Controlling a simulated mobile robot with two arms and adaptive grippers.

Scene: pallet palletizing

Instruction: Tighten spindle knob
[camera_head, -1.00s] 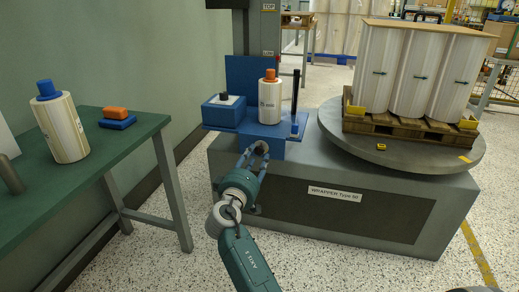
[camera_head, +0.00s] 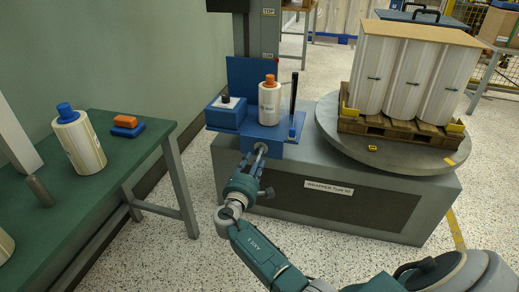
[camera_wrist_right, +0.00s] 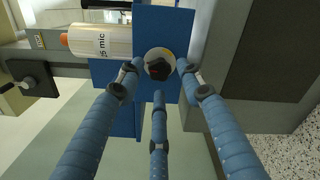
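The spindle knob is a black knob (camera_wrist_right: 158,66) on a pale round disc, on the front of the blue carriage (camera_wrist_right: 155,20) in the right wrist view. My right gripper (camera_wrist_right: 157,78) has its three blue fingers spread, one on each side of the knob and one below it. Gaps show between the fingertips and the knob, so it is not gripped. In the head view my right gripper (camera_head: 257,160) reaches the carriage front, just below the film roll with the orange cap (camera_head: 269,100). The knob itself is largely hidden there. My left gripper is not in view.
A blue box with a black knob (camera_head: 226,103) sits left of the roll; a black post (camera_head: 293,105) stands right of it. The wrapper base (camera_head: 330,190) carries a turntable (camera_head: 370,160) with a loaded pallet. A green table (camera_head: 120,165) stands at left.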

